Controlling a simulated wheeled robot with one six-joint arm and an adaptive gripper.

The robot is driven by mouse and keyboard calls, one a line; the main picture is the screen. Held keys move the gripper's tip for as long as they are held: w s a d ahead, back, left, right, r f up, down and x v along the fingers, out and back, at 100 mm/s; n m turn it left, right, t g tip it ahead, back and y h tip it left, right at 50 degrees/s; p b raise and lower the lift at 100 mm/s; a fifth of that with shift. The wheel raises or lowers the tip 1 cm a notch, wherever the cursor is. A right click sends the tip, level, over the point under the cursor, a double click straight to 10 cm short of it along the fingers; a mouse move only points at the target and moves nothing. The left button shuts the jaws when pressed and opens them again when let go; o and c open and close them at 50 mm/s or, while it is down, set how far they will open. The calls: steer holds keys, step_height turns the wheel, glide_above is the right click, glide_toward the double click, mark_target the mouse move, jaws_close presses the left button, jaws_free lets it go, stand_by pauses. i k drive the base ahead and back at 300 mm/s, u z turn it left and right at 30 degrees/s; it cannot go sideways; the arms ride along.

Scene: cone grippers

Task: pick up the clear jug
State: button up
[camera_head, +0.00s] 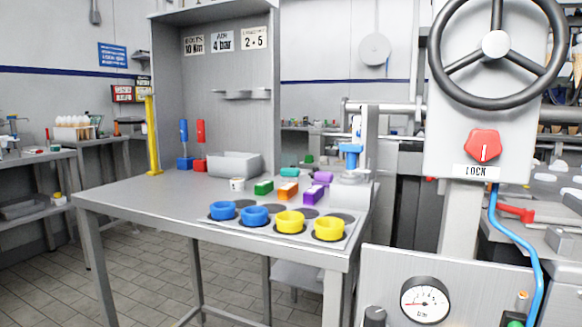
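I cannot make out a clear jug anywhere in the head view. My gripper is not in view. On the grey metal table (130,203), a small white cup (237,184) stands in front of a grey bin (234,164). A blue and white upright fixture (351,155) stands at the table's back right; its exact kind is too small to tell.
Two blue cups (255,215) and two yellow cups (289,222) line the table's front right. A handwheel panel (460,110) and gauge box (395,285) stand at right. The table's left is clear.

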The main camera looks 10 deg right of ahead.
mark_target(287, 159)
steer(key=u, duration=1.75)
steer(key=i, duration=4.95)
steer(key=z, duration=2.9)
steer(key=i, duration=0.45)
steer(key=u, duration=0.1)
